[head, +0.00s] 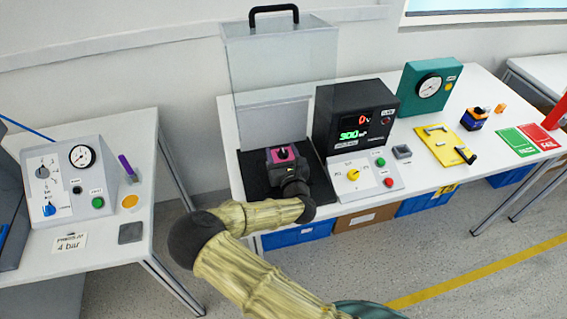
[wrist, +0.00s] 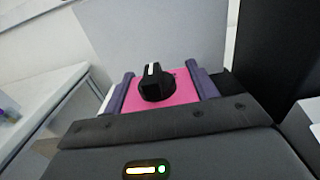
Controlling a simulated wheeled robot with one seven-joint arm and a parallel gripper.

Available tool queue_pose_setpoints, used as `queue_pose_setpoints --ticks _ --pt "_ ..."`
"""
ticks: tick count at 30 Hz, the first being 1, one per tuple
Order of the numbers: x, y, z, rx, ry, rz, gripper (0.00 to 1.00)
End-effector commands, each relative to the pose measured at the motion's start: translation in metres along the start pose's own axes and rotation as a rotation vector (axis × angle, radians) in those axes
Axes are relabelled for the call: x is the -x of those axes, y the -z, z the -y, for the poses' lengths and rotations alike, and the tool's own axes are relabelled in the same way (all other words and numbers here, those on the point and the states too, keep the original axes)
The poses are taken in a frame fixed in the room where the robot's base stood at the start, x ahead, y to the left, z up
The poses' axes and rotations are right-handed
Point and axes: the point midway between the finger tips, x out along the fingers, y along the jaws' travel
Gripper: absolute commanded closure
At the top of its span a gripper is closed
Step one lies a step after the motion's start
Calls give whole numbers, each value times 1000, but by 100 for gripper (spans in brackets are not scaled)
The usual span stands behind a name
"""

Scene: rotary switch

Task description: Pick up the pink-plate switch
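The pink-plate switch (head: 282,154) has a square pink top with a black knob. It is at the black mat (head: 318,188) in front of the clear upright guard. My gripper (head: 284,162) is at the switch from the front, with a finger on each side. In the wrist view the pink plate (wrist: 181,87) fills the gap between the two purple-grey fingers of my gripper (wrist: 160,88), and both lie against its sides. The knob's white mark points away from my gripper. The switch's underside is hidden, so I cannot tell whether it touches the mat.
A black meter box (head: 352,112) with a grey control panel stands close on the right. The clear guard (head: 282,60) rises behind the mat. A yellow plate (head: 445,146) and a green gauge box (head: 428,84) are farther right. Another bench (head: 130,265) is at left.

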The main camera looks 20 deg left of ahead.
Motion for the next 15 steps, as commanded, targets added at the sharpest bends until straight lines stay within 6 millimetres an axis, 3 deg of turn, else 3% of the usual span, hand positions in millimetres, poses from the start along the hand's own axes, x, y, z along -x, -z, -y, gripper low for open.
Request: queue_pose_setpoints --ticks 2,10,15 --pt "0 -1 0 0 0 1 75" --pt "0 -5 0 0 0 2 75" --pt "0 -26 0 0 1 4 75"
